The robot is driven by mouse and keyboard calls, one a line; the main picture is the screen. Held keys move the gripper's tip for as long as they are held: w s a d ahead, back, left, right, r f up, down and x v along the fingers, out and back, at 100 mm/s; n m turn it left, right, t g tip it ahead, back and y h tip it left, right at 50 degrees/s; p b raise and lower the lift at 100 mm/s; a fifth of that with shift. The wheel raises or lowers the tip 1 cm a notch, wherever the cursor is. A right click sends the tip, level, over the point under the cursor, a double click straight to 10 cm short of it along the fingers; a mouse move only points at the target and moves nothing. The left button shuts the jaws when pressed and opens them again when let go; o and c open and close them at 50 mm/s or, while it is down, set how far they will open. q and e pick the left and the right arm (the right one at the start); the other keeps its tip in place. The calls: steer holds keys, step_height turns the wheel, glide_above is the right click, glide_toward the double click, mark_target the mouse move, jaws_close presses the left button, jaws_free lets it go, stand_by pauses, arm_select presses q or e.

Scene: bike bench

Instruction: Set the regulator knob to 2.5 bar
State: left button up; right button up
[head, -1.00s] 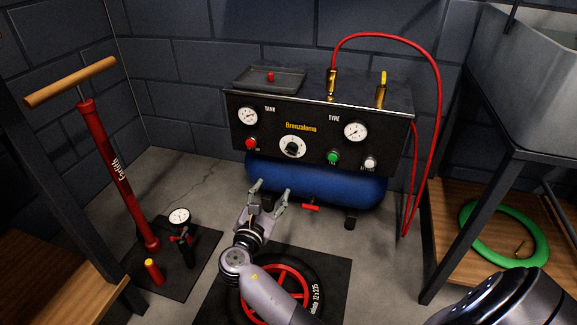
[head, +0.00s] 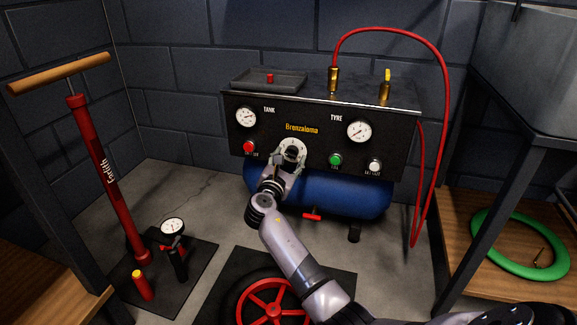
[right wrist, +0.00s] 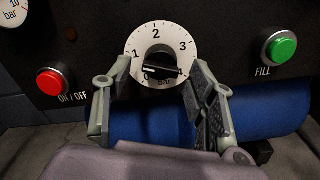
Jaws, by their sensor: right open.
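The regulator knob (right wrist: 160,69) is black on a white round dial (right wrist: 155,40) marked from 0 upward in bar. Its grip bar lies nearly level low on the dial, its left end close to the 0. In the head view the dial (head: 291,143) sits on the front of the black compressor panel (head: 310,105), partly hidden by my gripper. My right gripper (head: 289,155) is open in front of it. In the right wrist view its fingers (right wrist: 160,68) stand at either side of the dial's lower half, with the knob between them, not gripped. My left gripper is out of view.
A red ON/OFF button (right wrist: 53,81) is left of the dial and a green FILL button (right wrist: 281,47) right of it. The blue tank (head: 345,195) is below. A red hose (head: 443,120) loops at the right. A red floor pump (head: 107,180) stands left.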

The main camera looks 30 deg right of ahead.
steer(key=shift+w+d, duration=0.2)
steer(key=shift+d, duration=0.05)
steer(key=shift+c, duration=0.4)
steer(key=c, duration=1.1)
